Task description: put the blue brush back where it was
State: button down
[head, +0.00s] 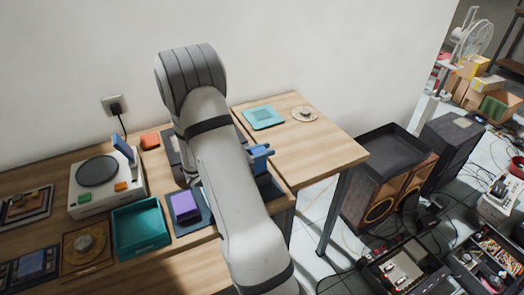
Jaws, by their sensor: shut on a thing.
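In the head view my arm runs up the middle, bends at the top and comes down behind its own lower link. A blue piece (260,152) shows just right of that link, above the dark tray at the tables' meeting edge. It looks like the blue brush at my gripper (257,158). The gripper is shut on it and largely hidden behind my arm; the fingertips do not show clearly. A separate blue piece (123,147) stands tilted at the back of the white turntable (105,185).
A teal tray (140,228) and a purple block (185,205) on a dark mat lie left of my arm. The right table (310,152) holds a turquoise square (264,117) and a round disc (305,114). Speakers (385,190) and cables crowd the floor at right.

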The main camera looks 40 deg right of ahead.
jog(key=shift+f, duration=0.15)
jog(key=c, duration=1.3)
grip_release()
jog(key=shift+o, duration=0.2)
